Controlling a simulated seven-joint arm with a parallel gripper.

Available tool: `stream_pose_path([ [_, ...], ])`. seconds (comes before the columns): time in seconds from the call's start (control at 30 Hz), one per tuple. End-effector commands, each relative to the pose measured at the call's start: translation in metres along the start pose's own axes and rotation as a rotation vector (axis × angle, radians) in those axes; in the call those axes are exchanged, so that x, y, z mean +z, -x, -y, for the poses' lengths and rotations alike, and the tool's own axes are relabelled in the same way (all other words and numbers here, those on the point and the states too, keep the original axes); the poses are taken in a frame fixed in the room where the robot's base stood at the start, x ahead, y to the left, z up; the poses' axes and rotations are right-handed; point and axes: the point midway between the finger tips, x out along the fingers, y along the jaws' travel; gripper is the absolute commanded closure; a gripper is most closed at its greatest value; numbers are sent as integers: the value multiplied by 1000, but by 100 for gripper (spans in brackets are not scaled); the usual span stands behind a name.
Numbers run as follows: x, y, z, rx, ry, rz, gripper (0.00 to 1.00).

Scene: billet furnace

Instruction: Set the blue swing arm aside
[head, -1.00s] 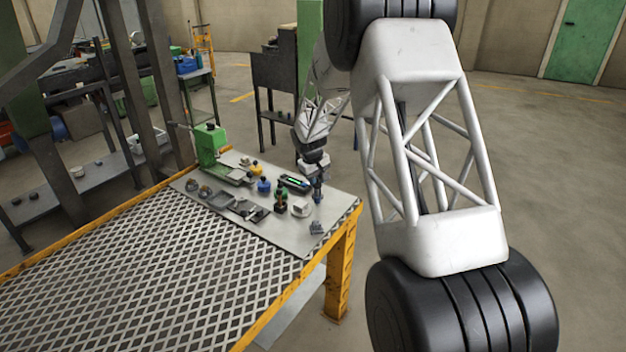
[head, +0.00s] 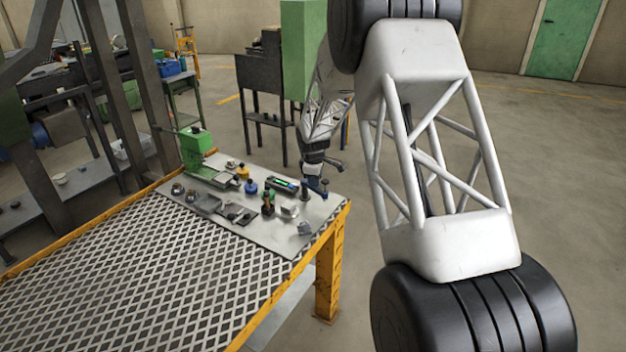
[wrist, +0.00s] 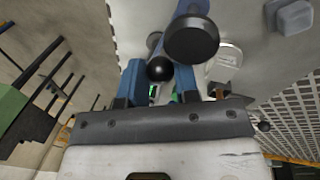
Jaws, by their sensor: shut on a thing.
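The blue swing arm (wrist: 172,28) shows at the top centre of the wrist view as a blue bar with a black round end. A black ball lies beside it, between the blue uprights at my gripper. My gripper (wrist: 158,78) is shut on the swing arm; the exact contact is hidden. In the head view my gripper (head: 315,177) is over the far right part of the bench plate. A small blue part (head: 323,188) shows at its tip. I cannot tell whether the arm touches the plate.
A pale block (head: 290,211) and a grey block (head: 305,229) sit close by on the plate (head: 270,235). The yellow bench edge (head: 335,225) is near at right.

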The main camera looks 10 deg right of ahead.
Motion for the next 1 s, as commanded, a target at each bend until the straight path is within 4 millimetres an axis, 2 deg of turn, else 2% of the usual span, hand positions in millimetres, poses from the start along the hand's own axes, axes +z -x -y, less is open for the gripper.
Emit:
stream_pose_path([
  [0.57,2,0,-3,2,42,-9,100],
  [0.6,2,0,-3,3,42,-9,68],
  [0.73,2,0,-3,2,42,-9,48],
  [1.0,1,0,-2,1,42,-9,46],
])
